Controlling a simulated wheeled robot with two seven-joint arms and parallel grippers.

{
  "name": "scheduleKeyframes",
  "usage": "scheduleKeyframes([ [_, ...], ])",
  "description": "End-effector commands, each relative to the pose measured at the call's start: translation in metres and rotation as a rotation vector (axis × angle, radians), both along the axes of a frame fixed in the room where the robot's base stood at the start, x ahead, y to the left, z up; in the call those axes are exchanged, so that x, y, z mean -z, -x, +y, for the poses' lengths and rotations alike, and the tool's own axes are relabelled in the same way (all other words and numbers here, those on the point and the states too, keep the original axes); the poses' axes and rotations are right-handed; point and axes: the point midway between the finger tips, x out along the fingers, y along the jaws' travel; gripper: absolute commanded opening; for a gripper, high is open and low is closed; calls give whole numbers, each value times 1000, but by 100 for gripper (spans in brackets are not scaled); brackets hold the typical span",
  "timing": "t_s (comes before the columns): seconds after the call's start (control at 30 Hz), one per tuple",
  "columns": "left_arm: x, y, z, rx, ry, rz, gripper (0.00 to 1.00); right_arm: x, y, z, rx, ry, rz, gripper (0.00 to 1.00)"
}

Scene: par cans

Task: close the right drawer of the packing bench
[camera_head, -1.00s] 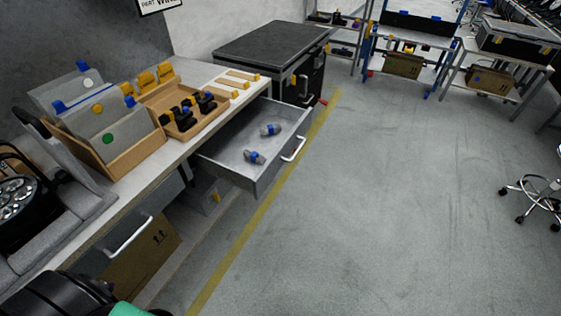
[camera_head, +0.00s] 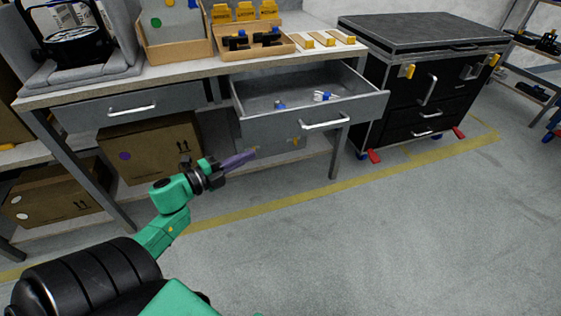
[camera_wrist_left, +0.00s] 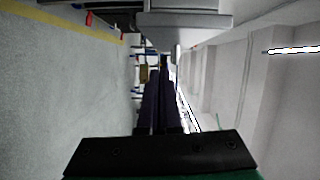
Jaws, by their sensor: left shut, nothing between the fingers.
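The right drawer (camera_head: 270,128) of the packing bench (camera_head: 190,70) is pulled out in the head view. Its bar handle (camera_head: 325,124) is on the front panel, and several small blue-and-grey items lie inside. My left gripper (camera_head: 252,155) is shut and empty, below and to the left of the drawer front, apart from it. In the left wrist view its dark fingers (camera_wrist_left: 161,105) are together, and a pale grey box-like shape (camera_wrist_left: 185,22) fills the top middle. My right gripper is not in view.
The left drawer (camera_head: 130,110) is shut. Cardboard boxes (camera_head: 150,147) stand on the bench's lower shelf. A black tool cabinet (camera_head: 420,95) stands right of the bench. A wooden tray (camera_head: 250,52) and organiser sit on top. The floor in front is clear.

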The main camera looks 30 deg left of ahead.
Motion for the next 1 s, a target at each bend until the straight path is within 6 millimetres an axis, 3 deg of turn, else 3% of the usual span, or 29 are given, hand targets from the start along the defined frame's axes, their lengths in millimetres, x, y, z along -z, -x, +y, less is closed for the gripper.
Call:
scheduleKeyframes([
  [0.03, -4, 2, -14, 55, -48, -41, 0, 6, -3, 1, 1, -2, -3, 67],
  [0.1, -18, 2, -25, 94, -81, -71, 0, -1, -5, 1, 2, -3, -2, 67],
  [0.23, -24, -12, -32, 99, -83, -77, 0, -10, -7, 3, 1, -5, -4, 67],
  [0.63, -24, -90, -68, 93, -80, -76, 0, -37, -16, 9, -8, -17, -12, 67],
  [0.8, -21, -107, -43, 90, -79, -71, 0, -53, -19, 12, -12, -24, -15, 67],
  [1.0, -23, -113, -36, 92, -76, -70, 0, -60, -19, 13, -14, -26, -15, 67],
])
